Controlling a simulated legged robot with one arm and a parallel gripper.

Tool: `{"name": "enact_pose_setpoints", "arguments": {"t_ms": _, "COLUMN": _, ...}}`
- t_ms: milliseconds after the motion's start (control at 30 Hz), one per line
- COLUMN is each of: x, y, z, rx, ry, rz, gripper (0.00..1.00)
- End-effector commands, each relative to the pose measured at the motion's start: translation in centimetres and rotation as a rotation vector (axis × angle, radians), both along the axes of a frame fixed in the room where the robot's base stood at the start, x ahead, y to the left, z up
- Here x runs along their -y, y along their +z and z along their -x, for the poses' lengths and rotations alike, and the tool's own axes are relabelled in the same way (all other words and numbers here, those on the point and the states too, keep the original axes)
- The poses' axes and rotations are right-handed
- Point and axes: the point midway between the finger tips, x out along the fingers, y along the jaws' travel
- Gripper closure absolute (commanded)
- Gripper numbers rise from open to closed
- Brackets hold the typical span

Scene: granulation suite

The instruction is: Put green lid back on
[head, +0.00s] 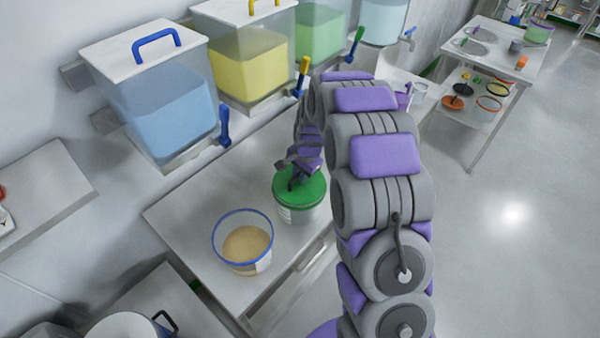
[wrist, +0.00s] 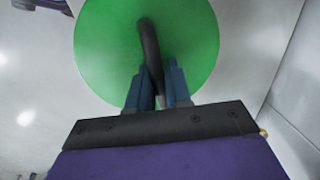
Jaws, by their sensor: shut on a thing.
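The green lid (head: 310,186) is a round disc with a dark handle, seen over the top of a clear container (head: 299,214) with a white label in the head view. The lid fills the upper middle of the wrist view (wrist: 190,40), with its dark handle (wrist: 150,50) between the fingers. My gripper (wrist: 158,88) is shut on the handle; it also shows in the head view (head: 296,178). The lid hides the container's rim, so I cannot tell whether it is seated or just above.
An open blue-rimmed tub (head: 243,262) of tan powder stands left of the container on the bench (head: 190,225). Wall dispensers with blue (head: 165,105) and yellow (head: 250,66) contents hang behind. A shelf cart (head: 497,60) stands far right; the floor between is clear.

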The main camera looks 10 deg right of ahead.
Motion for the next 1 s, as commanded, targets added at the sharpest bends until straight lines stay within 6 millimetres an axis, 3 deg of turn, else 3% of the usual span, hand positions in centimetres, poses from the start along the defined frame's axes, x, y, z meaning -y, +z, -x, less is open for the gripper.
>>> {"name": "enact_pose_setpoints", "arguments": {"t_ms": 600, "x": -0.01, "y": -0.85, "z": 0.03, "rx": -0.001, "ry": 0.000, "rz": 0.000, "gripper": 1.00}}
{"name": "enact_pose_setpoints", "arguments": {"t_ms": 633, "x": -0.01, "y": -0.85, "z": 0.02, "rx": -0.001, "ry": 0.000, "rz": -0.001, "gripper": 0.79}}
{"name": "enact_pose_setpoints", "arguments": {"t_ms": 900, "x": -0.01, "y": -0.83, "z": 0.01, "rx": 0.000, "ry": 0.000, "rz": 0.000, "gripper": 0.54}}
{"name": "enact_pose_setpoints", "arguments": {"t_ms": 1000, "x": -0.01, "y": -0.83, "z": 0.02, "rx": -0.001, "ry": 0.000, "rz": 0.000, "gripper": 0.52}}
